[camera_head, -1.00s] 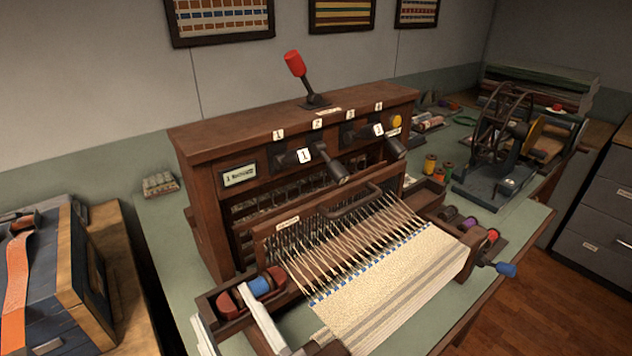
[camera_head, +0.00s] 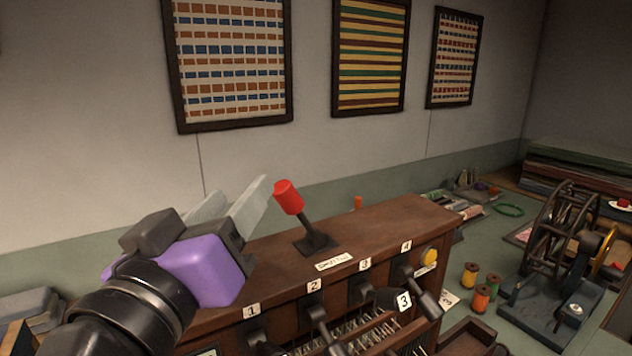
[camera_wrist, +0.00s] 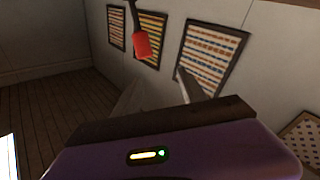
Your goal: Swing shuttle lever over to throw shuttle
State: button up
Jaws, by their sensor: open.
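The shuttle lever (camera_head: 290,200) has a red knob on a dark shaft and stands on top of the wooden loom frame (camera_head: 390,228), behind a small label. It leans to the left. My gripper (camera_head: 238,203), with a purple body and pale fingers, is open and empty to the left of the red knob, apart from it. One fingertip points up close beside the knob. In the wrist view the red knob (camera_wrist: 147,43) hangs from its dark shaft at the top, beyond the open fingers. The lever's foot is not in the wrist view.
Numbered levers (camera_head: 322,325) line the loom's front below the top board. Framed weavings (camera_head: 370,55) hang on the wall behind. Thread spools (camera_head: 470,275) and a winding wheel (camera_head: 560,260) stand at right. The loom top right of the lever is mostly clear.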

aim_at(284, 204)
jog(key=d+f+h, duration=0.1)
jog(key=d+f+m+g+h, duration=0.1)
jog(key=d+f, duration=0.1)
jog(key=shift+w+m+g, duration=0.2)
jog(key=shift+m+g, duration=0.1)
jog(key=p+x, duration=0.2)
jog(key=x, duration=0.5)
jog(key=shift+w+d+f, duration=0.1)
jog(key=shift+w, duration=0.25)
grip_shut()
dwell(0.8)
